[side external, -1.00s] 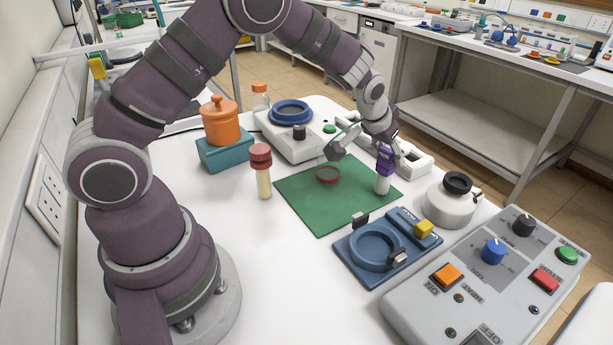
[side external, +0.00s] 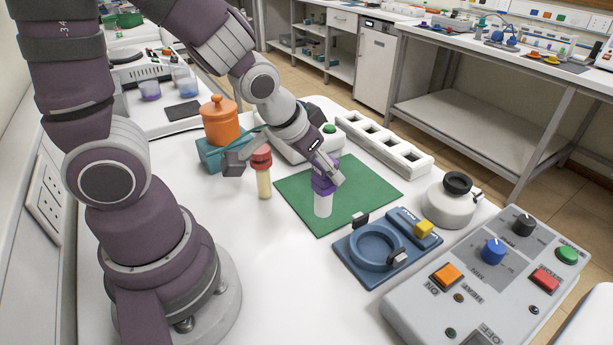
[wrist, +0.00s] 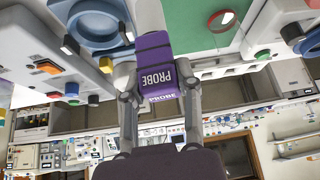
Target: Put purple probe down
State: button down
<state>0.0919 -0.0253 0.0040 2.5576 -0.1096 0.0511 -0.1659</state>
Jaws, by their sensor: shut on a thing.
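The purple probe (side external: 323,184) has a purple upper part and a white lower end, and it is roughly upright. My gripper (side external: 327,172) is shut on its purple part. In the wrist view the probe (wrist: 157,62), lettered PROBE, sits between my two fingers (wrist: 156,80). In the side view the white end is in front of the green mat (side external: 365,190), near its left part; I cannot tell whether it touches.
A red-capped tube (side external: 263,178) stands left of the mat, close to my gripper. A white slotted rack (side external: 387,143) lies behind the mat. A blue ring fixture (side external: 358,273), a white pot (side external: 447,207) and a grey control box (side external: 490,275) are at front right. The mat's right part is clear.

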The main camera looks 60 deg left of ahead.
jog(key=s+d+r+m+g+h, duration=0.1)
jog(key=s+d+m+g+h, duration=0.25)
jog(key=d+m, duration=0.5)
jog(key=s+d+r+m+g+h, duration=0.2)
jog(key=s+d+m+g+h, duration=0.15)
jog(key=d+m, duration=0.5)
jog(key=f, duration=0.2)
jog(key=f+m, duration=0.1)
jog(key=f, duration=0.2)
jog(key=a+f+m, duration=0.1)
jog(key=f, duration=0.2)
jog(key=shift+w+t, duration=0.3)
jog(key=shift+w, duration=0.05)
jog(key=c, duration=0.8)
grip_release()
jog(key=shift+f, duration=0.15)
